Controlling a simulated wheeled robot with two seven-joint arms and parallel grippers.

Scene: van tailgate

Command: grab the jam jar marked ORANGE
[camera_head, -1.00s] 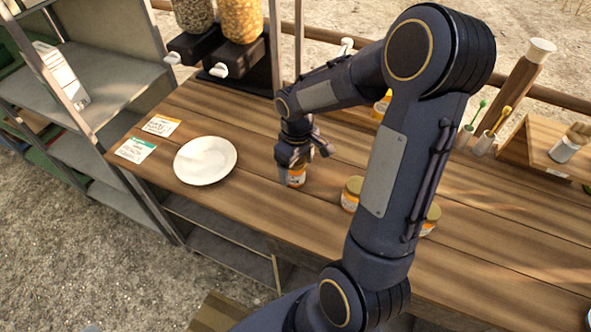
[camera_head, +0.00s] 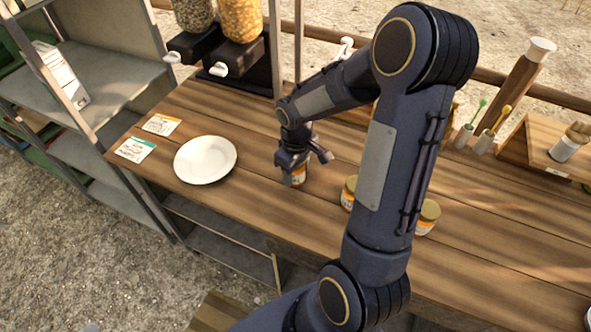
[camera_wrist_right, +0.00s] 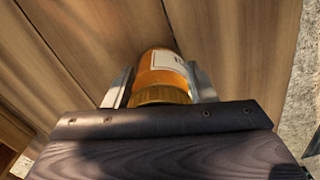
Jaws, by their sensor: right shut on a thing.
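My right gripper (camera_head: 296,172) is over the wooden table and is shut on a jam jar (camera_head: 302,174). In the right wrist view the jar (camera_wrist_right: 161,66) shows an orange body, a pale label and a gold lid (camera_wrist_right: 160,95), with a finger on each side. The label's words cannot be read from here. Two more jars with gold lids and orange-white labels stand to the right, one (camera_head: 349,192) left of my forearm and one (camera_head: 427,217) right of it, both partly hidden by the arm. My left gripper is not in view.
A white plate (camera_head: 205,160) lies on the table (camera_head: 262,207) left of the gripper, beside two printed cards (camera_head: 161,125) (camera_head: 135,149). Dispensers (camera_head: 240,55) stand behind. Cups with coloured sticks (camera_head: 484,142) and a wooden box (camera_head: 540,160) are at right. The front middle of the table is clear.

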